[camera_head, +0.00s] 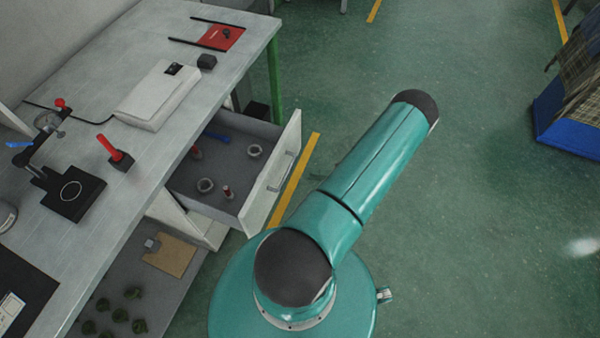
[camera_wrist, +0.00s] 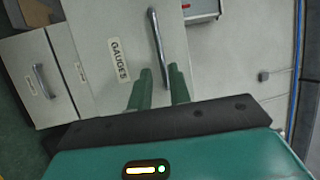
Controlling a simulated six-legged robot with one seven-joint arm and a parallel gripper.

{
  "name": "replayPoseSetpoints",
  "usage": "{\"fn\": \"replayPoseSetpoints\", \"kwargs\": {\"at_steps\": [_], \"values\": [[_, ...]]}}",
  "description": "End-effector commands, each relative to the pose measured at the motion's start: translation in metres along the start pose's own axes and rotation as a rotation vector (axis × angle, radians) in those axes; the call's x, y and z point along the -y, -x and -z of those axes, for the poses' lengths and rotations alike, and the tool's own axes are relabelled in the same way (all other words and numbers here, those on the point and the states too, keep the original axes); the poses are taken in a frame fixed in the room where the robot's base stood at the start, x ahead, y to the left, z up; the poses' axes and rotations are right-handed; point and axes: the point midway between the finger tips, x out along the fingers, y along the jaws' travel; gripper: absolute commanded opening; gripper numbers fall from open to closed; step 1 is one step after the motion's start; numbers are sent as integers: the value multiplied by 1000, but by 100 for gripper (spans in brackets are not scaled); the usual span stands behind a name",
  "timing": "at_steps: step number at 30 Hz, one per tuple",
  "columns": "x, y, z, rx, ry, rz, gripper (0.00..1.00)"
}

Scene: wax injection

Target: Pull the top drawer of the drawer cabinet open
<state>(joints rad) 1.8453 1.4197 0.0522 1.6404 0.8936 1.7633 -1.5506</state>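The drawer (camera_head: 262,190) of the cabinet under the bench stands pulled out in the head view, its inside showing. Its front has a bar handle (camera_head: 281,172). In the wrist view a pale drawer front (camera_wrist: 100,28) labelled GAUGES fills the upper middle, with a metal bar handle (camera_wrist: 156,42). It seems to be the same drawer. My gripper (camera_wrist: 159,78) has its two green fingers apart, one on each side of the handle's lower end in the picture. I cannot tell whether they touch it. My gripper is not visible in the head view.
The drawer holds rings (camera_head: 205,185) and small tools. Another drawer front with a handle (camera_wrist: 42,80) is at left in the wrist view. The bench (camera_head: 150,165) carries a white device (camera_head: 155,100) and a gauge stand (camera_head: 70,190).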

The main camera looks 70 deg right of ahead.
Motion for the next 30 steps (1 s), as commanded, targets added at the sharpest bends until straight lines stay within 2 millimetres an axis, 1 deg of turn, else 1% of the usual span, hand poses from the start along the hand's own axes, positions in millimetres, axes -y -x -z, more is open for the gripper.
{"fn": "replayPoseSetpoints", "kwargs": {"at_steps": [1, 3, 6, 9, 27, 30], "values": [[0, 11, 0, -2, 2, -1, 19], [0, 23, 0, -1, 0, -2, 19], [0, 35, 0, -1, 1, -1, 19], [0, 41, 0, 0, 1, -1, 19], [0, 42, 0, 1, 0, 0, 19], [2, 39, 2, 13, -4, -7, 19]]}}
